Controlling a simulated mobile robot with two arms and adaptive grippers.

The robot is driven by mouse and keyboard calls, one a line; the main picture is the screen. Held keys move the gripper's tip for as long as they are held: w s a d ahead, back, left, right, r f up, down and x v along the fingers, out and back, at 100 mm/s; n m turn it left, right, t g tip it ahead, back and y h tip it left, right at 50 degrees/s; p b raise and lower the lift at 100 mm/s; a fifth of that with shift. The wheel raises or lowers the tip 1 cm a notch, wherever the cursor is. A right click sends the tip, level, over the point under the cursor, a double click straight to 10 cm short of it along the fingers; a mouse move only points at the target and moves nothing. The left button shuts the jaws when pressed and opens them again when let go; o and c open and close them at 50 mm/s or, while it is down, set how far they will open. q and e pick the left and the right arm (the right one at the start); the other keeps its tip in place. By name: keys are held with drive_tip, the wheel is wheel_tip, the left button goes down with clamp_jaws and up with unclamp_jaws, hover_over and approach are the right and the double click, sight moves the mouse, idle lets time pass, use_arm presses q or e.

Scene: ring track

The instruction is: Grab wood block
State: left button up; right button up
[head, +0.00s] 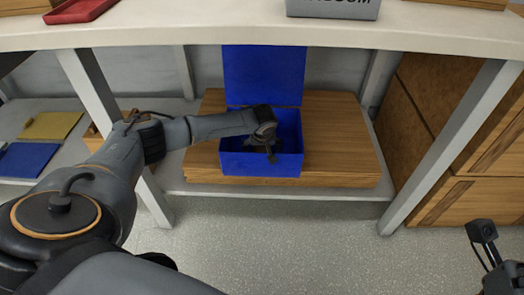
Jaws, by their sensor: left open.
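My left gripper (270,152) points down into an open blue box (260,168) on the lower shelf. It is open, and its fingers are inside the box's rim. The box's blue lid (264,75) stands upright behind it. I cannot make out a wood block in the box; my gripper and wrist cover much of the inside.
The box sits on stacked wooden boards (340,150). A white tabletop (180,25) overhangs the shelf, with white legs (450,145) either side. Yellow (50,125) and blue (28,160) flat pieces lie left. Wooden cabinets (475,200) stand right. The floor in front is clear.

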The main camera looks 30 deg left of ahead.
use_arm(q)
drive_tip(key=shift+f, duration=0.1)
idle(0.3)
drive_tip(key=c, duration=1.3)
drive_tip(key=shift+c, duration=0.2)
